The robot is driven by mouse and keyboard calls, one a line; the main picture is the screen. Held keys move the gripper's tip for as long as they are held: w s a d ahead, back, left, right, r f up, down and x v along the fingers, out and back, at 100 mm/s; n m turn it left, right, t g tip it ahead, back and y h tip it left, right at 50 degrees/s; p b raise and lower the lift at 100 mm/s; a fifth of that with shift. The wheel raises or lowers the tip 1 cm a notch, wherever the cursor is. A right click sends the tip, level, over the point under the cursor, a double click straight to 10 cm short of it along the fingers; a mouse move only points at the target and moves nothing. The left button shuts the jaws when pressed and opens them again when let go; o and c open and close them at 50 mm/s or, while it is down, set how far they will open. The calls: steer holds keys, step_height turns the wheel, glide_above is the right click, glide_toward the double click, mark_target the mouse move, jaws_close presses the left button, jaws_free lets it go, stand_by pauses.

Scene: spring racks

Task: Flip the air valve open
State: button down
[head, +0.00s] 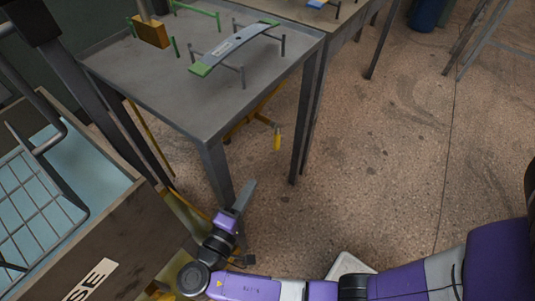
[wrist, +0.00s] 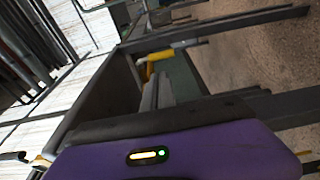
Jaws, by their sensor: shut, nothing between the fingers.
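The air valve's yellow handle (head: 277,138) hangs downward below the right side of the grey metal table. It joins a yellow pipe (head: 240,126) that runs under the tabletop. In the wrist view a yellow piece (wrist: 160,54), which looks like the same handle, lies just beyond my fingers. My gripper (head: 248,190) is beside the table's front leg, below and left of the handle and apart from it in the head view. Its grey fingers are shut and empty; they also show in the wrist view (wrist: 155,90). The valve body is too small to make out.
The grey table (head: 150,85) has its front leg (head: 217,172) close by my gripper and its right leg (head: 305,120) near the handle. A leaf spring (head: 235,46) lies on top. A wooden crate with a wire basket (head: 45,185) is at left. Floor at right is open.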

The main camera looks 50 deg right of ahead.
mark_target(275, 143)
steer(key=x, duration=1.4)
steer(key=shift+f, duration=0.1)
steer(key=shift+f, duration=0.1)
